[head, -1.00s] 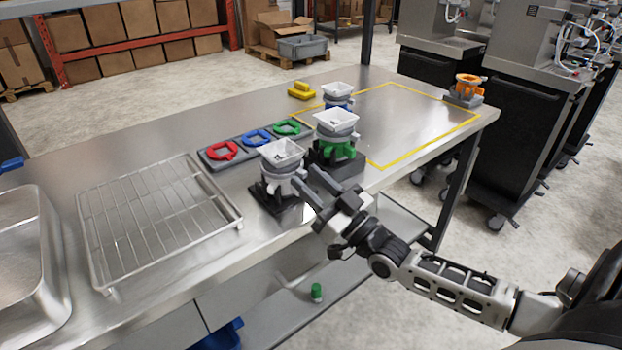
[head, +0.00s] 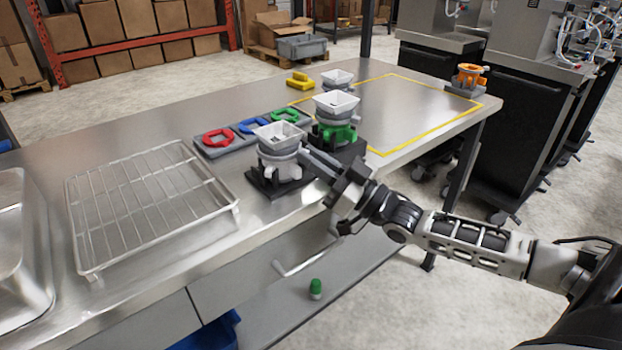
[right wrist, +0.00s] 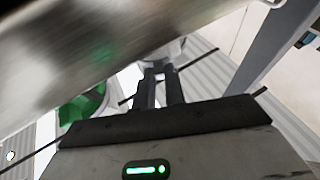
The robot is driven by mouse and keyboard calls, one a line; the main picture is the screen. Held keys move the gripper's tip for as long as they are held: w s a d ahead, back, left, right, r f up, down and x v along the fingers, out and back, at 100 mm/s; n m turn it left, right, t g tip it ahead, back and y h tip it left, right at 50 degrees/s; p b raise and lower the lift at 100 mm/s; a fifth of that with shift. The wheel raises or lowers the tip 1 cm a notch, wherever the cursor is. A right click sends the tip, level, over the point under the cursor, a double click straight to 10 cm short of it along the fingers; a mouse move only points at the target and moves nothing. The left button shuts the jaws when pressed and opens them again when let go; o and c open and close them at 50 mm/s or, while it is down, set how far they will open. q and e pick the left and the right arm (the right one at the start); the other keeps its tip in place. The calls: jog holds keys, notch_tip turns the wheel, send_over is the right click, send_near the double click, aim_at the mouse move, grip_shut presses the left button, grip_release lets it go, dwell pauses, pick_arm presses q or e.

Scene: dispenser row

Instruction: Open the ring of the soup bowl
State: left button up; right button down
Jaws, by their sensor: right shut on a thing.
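No label in the frames tells which piece is the soup bowl. The nearest dispenser has a square white hopper (head: 280,133), a grey-white ring body (head: 280,165) and a black base (head: 272,188). It stands upright at the table's front edge. My right gripper (head: 304,154) reaches it from the right and is shut on a small part of the grey ring, at its right side. The right wrist view shows the fingers (right wrist: 160,84) close together against the pale round body (right wrist: 165,52); the exact contact is hard to see. My left gripper is out of view.
A green dispenser (head: 338,134) stands close behind; a third with a white hopper (head: 338,78) is farther back. Red (head: 217,138), blue and green rings lie on a grey tray. A wire rack (head: 150,205) is at left. The yellow-outlined area (head: 410,105) is mostly clear.

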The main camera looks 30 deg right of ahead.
jog(key=n+y+b, duration=0.1)
jog(key=d+g+y+b, duration=0.1)
jog(key=b, duration=0.1)
jog(key=shift+w+f+n+g+y, duration=0.3)
jog(key=shift+w+f+n+y, duration=0.05)
jog(key=shift+f+n+y, duration=0.05)
jog(key=b, duration=0.1)
jog(key=n+g+y, duration=0.1)
jog(key=y+b, duration=0.1)
jog(key=shift+w+d+r+g+b, duration=0.25)
jog(key=shift+d+g+b, duration=0.05)
jog(key=shift+d+g, duration=0.1)
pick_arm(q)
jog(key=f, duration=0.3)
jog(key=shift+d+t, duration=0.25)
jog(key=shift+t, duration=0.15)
pick_arm(e)
jog(key=shift+r, duration=0.15)
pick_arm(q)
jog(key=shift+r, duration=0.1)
pick_arm(e)
jog(key=c, duration=1.4)
grip_release()
jog(key=shift+c, duration=0.2)
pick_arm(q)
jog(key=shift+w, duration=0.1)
